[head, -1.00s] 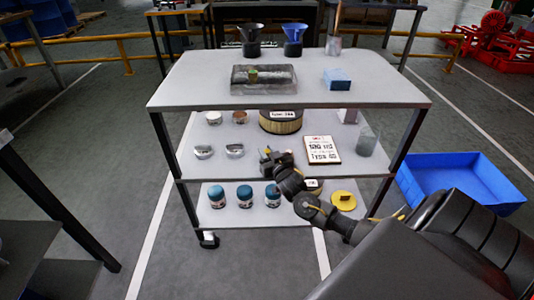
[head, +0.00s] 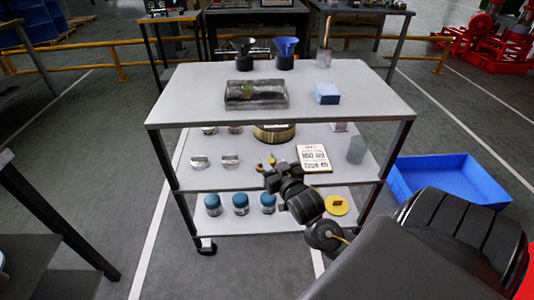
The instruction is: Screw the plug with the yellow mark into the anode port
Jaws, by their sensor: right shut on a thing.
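My right gripper (head: 268,170) reaches over the middle shelf of the cart, in front of the large round filter. It is shut, with a small yellow-marked piece at its fingertips, which looks like the plug with the yellow mark (head: 271,159). The plug is small and partly hidden by the fingers. I cannot make out the anode port in this view. My left gripper is not in view.
Two metal pieces and a label card (head: 313,158) lie on the middle shelf. Teal-lidded jars (head: 241,203) stand below. A blue bin (head: 450,180) stands right.

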